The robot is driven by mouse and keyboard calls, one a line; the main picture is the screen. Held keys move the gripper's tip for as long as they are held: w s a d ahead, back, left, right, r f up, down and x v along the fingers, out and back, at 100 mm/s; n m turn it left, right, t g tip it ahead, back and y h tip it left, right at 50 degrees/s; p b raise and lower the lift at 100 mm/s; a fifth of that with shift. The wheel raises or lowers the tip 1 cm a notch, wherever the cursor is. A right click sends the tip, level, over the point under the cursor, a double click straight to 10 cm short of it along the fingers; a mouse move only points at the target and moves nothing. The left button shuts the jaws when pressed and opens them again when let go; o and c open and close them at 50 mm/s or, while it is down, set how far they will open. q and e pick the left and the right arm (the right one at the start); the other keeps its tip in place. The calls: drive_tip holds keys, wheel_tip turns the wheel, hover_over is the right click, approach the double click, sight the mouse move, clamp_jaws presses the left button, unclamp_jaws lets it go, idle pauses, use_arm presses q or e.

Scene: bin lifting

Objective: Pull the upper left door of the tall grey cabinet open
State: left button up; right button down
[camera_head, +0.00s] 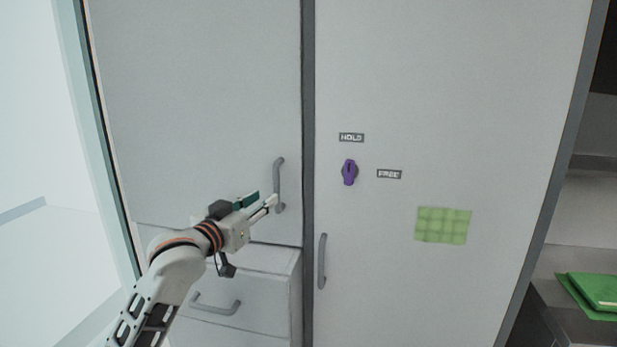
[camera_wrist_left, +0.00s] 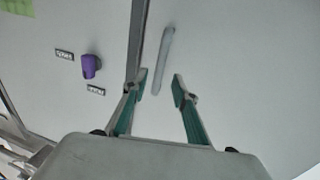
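The upper left door (camera_head: 190,100) of the tall grey cabinet looks shut, with a grey vertical bar handle (camera_head: 279,185) near its right edge. My left gripper (camera_head: 262,202) is at the lower part of this handle. In the left wrist view, my left gripper (camera_wrist_left: 160,86) has its fingers apart, and the handle (camera_wrist_left: 163,60) lies ahead, between the lines of the fingertips. I cannot tell whether a finger touches it. My right gripper does not show.
The right door (camera_head: 450,100) has a purple knob (camera_head: 349,172) between labels HOLD and FREE, a green patch (camera_head: 442,225) and its own handle (camera_head: 322,262). A drawer (camera_head: 255,290) below the left door stands out somewhat. A green object (camera_head: 598,292) lies at far right.

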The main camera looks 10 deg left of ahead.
sight(275, 188)
use_arm(q)
drive_tip(key=shift+w+d+r, duration=0.15)
drive_tip(key=shift+w+r, duration=0.25)
drive_tip(key=shift+w, duration=0.1)
drive_tip(key=shift+x, duration=3.35)
clamp_jaws()
